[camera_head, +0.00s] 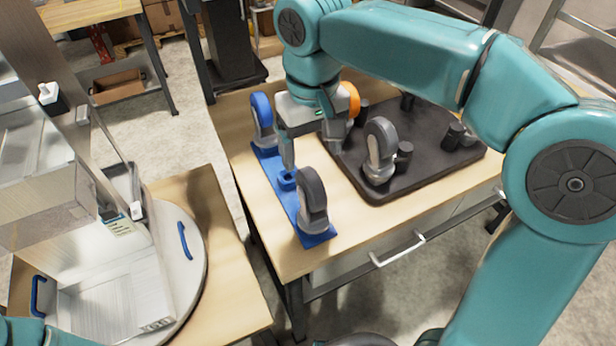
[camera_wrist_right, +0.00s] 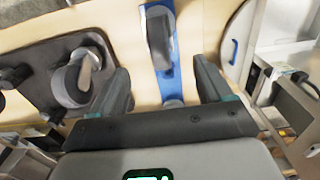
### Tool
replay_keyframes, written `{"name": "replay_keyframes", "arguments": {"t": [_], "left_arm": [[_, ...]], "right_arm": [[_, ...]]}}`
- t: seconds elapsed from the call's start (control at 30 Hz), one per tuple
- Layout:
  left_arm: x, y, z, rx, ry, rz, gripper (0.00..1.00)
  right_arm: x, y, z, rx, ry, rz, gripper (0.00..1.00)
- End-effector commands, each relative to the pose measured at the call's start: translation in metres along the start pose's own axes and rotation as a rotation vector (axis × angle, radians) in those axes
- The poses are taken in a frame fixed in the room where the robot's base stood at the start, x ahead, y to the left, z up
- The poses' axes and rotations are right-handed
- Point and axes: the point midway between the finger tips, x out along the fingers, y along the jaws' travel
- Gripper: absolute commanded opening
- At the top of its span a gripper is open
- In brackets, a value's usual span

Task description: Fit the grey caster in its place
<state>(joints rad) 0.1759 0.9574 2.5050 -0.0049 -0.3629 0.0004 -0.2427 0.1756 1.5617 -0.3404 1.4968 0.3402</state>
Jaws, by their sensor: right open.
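One grey caster (camera_head: 380,141) stands on the dark tray (camera_head: 416,177); it also shows at the left of the right wrist view (camera_wrist_right: 72,82). Another dark grey caster (camera_head: 312,192) stands at the near end of the blue strip (camera_head: 265,157). A blue caster (camera_head: 262,112) stands at the strip's far end. Between them is a small blue socket (camera_head: 287,179), which looks empty. My right gripper (camera_head: 311,158) is open and empty, above the table by the strip, its fingers pointing down. In the right wrist view its fingers straddle the blue strip (camera_wrist_right: 168,83) without touching a caster. My left gripper is out of view.
An orange caster (camera_head: 350,98) is partly hidden behind my right gripper. Several dark posts (camera_head: 453,136) stand on the tray. A round grey turntable with blue handles (camera_head: 183,240) stands on the table at left, across a gap. Bare wood lies in front of the tray.

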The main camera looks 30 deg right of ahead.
Motion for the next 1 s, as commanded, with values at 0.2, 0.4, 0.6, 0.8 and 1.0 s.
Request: {"name": "replay_keyframes", "arguments": {"t": [0.2, 0.4, 0.6, 0.8, 1.0], "left_arm": [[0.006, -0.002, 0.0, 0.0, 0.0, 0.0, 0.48], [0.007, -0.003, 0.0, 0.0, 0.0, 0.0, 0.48], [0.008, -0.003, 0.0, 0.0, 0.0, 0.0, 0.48], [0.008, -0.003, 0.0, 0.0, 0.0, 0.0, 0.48], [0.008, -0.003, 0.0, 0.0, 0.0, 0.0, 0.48]], "right_arm": [[0.05, 0.0, 0.001, 0.001, -0.005, 0.001, 0.79], [0.084, -0.002, -0.001, 0.001, -0.003, 0.0, 0.79], [0.101, -0.003, -0.003, 0.001, -0.001, 0.0, 0.79], [0.103, -0.003, -0.004, 0.001, 0.0, 0.0, 0.79], [0.103, -0.003, -0.004, 0.001, 0.0, 0.0, 0.49]]}}
